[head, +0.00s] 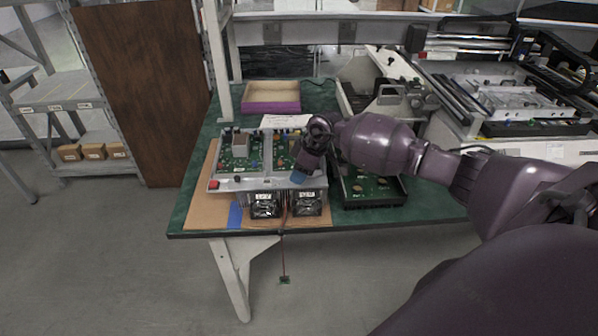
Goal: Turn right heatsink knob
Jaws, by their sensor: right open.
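A metal unit with circuit boards (238,150) lies on a brown mat on the green table. Two dark heatsinks or fans with white labels sit along its front edge, a left one (265,206) and a right one (307,204). The right heatsink knob is too small to make out. My right gripper (300,174) points down at the right part of the unit, just behind the right heatsink. Its fingertips look blue. It is open, and I cannot tell whether it touches the unit. My left gripper is not in view.
A black tray with a green board (368,188) stands right of the unit, under my right arm. A wooden box with a purple front (271,97) stands at the back. Larger machinery (505,95) fills the right. A red button (214,184) is at the unit's left corner.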

